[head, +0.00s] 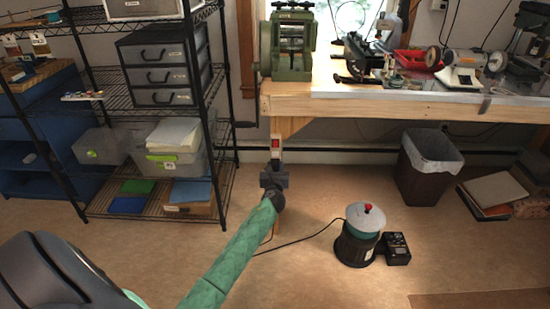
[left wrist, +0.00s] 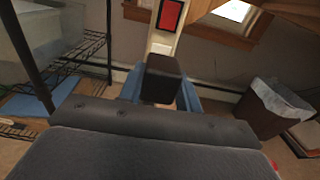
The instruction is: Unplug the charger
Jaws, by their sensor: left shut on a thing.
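The charger (left wrist: 162,78) is a dark block in the left wrist view, between the two blue fingers of my left gripper (left wrist: 160,90). My left gripper (head: 273,178) is shut on it. Just beyond the charger is a pale power strip (left wrist: 162,42) with a red switch, mounted upright. In the head view the power strip (head: 275,148) shows above my gripper, at the table leg. My gripper mostly hides the charger there, and the contact between charger and strip cannot be seen clearly. My right gripper is not in view.
A wooden workbench (head: 400,106) with machines stands above and to the right. A wire shelf (head: 215,175) stands at left. A round tumbler (head: 358,240) with a black cable sits on the floor, and a bin (head: 420,185) stands farther right. Floor between shelf and tumbler is mostly clear.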

